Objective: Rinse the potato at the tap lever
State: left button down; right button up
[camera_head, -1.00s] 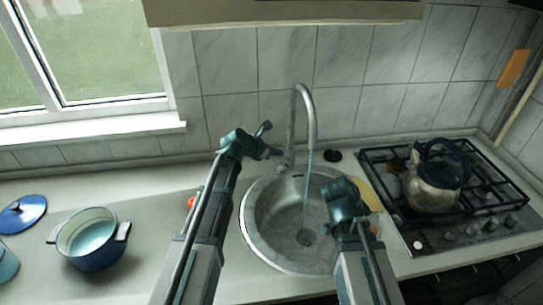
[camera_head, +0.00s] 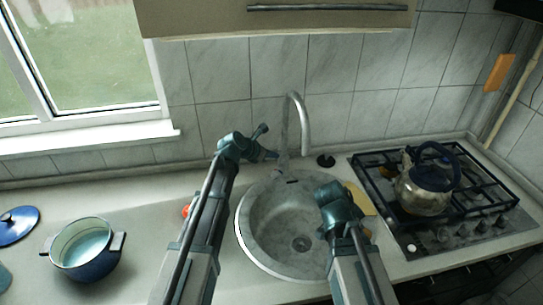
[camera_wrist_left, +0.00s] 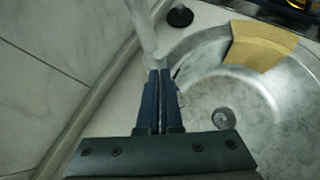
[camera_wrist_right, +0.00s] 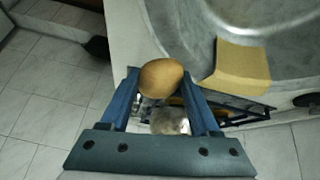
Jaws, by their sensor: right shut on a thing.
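The potato (camera_wrist_right: 163,76) is brown and sits between the fingers of my right gripper (camera_head: 332,228), which is shut on it. In the head view the gripper hides the potato, over the right part of the round metal sink (camera_head: 262,238). The tap (camera_head: 304,122) arches up behind the sink, and no water stream shows from its spout. My left gripper (camera_wrist_left: 160,100) has its fingers close together, with nothing seen between them. Its tips are at the tap body (camera_wrist_left: 147,35); whether they touch it or the lever I cannot tell. The lever is not clearly visible.
A blue pot (camera_head: 87,262) and a blue lid (camera_head: 16,226) are on the counter at left. A red thing (camera_head: 185,211) is partly behind my left arm. A yellow piece (camera_head: 361,199) lies on the sink's right rim. A kettle (camera_head: 424,188) stands on the hob at right.

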pick_arm(q)
jog(key=shift+w+d, duration=0.15)
jog(key=shift+d, duration=0.1)
jog(key=shift+s+f+b, duration=0.3)
jog(key=shift+s+f, duration=0.05)
jog(key=shift+s, duration=0.15)
pick_arm(e)
jog(key=shift+w+d+f, duration=0.1)
jog(key=shift+d+f, duration=0.1)
jog(key=shift+f, duration=0.2)
pick_arm(q)
jog(key=shift+a, duration=0.15)
